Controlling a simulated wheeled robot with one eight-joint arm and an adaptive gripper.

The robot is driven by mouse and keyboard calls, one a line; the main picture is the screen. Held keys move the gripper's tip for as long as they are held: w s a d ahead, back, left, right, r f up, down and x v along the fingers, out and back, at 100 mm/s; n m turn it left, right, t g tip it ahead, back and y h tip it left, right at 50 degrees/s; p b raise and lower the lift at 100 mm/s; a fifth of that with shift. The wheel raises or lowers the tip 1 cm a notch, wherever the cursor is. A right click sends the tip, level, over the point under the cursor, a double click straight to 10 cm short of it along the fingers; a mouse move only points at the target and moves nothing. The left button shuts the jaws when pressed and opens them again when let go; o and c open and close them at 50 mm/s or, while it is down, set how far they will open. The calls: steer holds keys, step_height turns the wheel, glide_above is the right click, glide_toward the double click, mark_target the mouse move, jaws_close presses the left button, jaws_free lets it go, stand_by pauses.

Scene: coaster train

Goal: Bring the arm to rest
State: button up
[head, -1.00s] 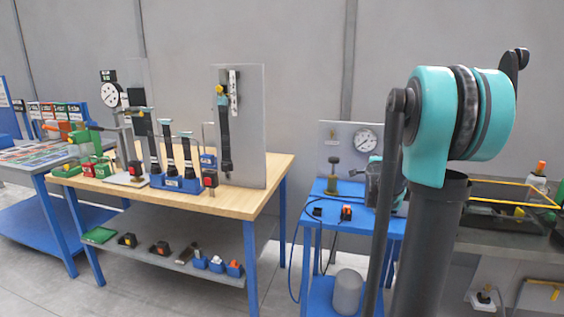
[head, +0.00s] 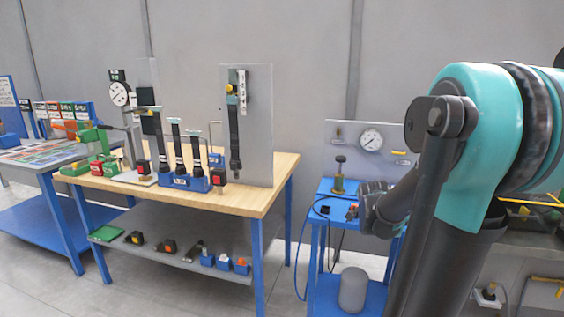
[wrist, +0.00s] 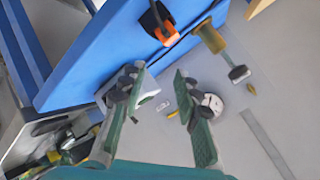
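My arm (head: 470,150), teal and dark grey, fills the right side of the head view. A dark grey part of it reaches over the right side of the small blue stand (head: 327,189). In the wrist view my gripper (wrist: 158,82) is open, its two green-padded fingers apart with nothing between them. Beyond the fingers are the stand's blue top (wrist: 105,50) and the grey gauge panel (wrist: 245,140). I cannot make out the fingertips in the head view.
On the stand are a brass pump-like item (head: 339,178), which also shows in the wrist view (wrist: 210,37), and a black-and-orange item (wrist: 158,22). A round gauge (head: 370,139) is on the panel. A wooden-topped bench (head: 255,190) stands left, a grey bench (head: 530,243) right.

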steer(key=s+a+f+n+g+y, duration=0.1)
steer(key=s+a+f+n+g, duration=0.1)
steer(key=s, duration=0.7)
steer(key=s+a+f+n+g+y, duration=0.1)
steer(key=s+a+f+n+g, duration=0.1)
steer(key=s+a+f+n, duration=0.2)
steer(key=s+a+f+n+g+y, duration=0.1)
steer(key=s+a+f+n, duration=0.3)
steer(key=s, duration=1)
step_height(320, 180, down, 5)
steer(key=n+g, duration=0.1)
steer(key=n, duration=0.2)
steer(key=shift+s+f+n+g, duration=0.15)
steer(key=shift+s+n+g, duration=0.15)
steer(key=shift+n+g, duration=0.1)
steer(key=shift+a, duration=0.1)
